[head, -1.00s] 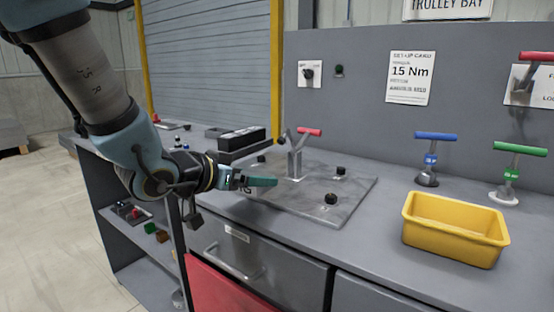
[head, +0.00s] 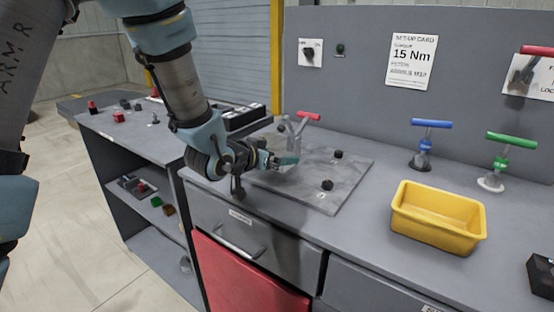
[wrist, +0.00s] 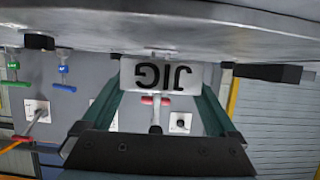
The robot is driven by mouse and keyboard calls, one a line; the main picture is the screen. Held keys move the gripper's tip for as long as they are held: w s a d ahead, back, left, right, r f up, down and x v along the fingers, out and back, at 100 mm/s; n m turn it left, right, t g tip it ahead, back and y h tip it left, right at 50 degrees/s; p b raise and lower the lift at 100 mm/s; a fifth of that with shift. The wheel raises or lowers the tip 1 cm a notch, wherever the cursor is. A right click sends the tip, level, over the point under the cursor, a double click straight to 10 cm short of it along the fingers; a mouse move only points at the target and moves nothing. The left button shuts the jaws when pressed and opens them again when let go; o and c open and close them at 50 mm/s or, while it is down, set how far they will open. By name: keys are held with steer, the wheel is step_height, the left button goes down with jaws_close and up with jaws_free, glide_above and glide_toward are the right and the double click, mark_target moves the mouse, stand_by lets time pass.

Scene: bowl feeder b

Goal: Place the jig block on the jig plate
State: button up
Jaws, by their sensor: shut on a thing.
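The jig block (wrist: 165,76) is a pale block with dark JIG lettering, upside down in the wrist view. My gripper (wrist: 161,90) is shut on it, with one green finger on each side. In the head view my gripper (head: 285,160) is low over the back left part of the grey jig plate (head: 310,190), and the block is mostly hidden there. The plate's edge (wrist: 200,18) crosses the top of the wrist view, close to the block. I cannot tell whether block and plate touch.
A red-handled clamp (head: 307,117) stands just behind my gripper. Black knobs (head: 327,185) (head: 338,154) stand on the plate's right part. A yellow bin (head: 438,218), a blue-handled tool (head: 425,145) and a green-handled tool (head: 497,160) stand to the right.

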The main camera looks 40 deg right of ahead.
steer(key=shift+f, duration=0.9)
steer(key=shift+f, duration=0.1)
steer(key=shift+f, duration=0.1)
steer(key=o, duration=1.4)
steer(key=shift+o, duration=0.2)
steer(key=shift+r, duration=0.3)
steer(key=b+v, duration=0.1)
steer(key=v, duration=0.2)
steer(key=b+v, duration=0.1)
steer(key=v, duration=0.5)
steer(key=shift+a+f+b, duration=0.15)
steer(key=shift+f+b, duration=0.2)
steer(key=shift+b, duration=0.05)
steer(key=b, duration=0.2)
steer(key=shift+s+r+b, duration=0.1)
steer(key=shift+s+b, duration=0.05)
steer(key=shift+b, duration=0.15)
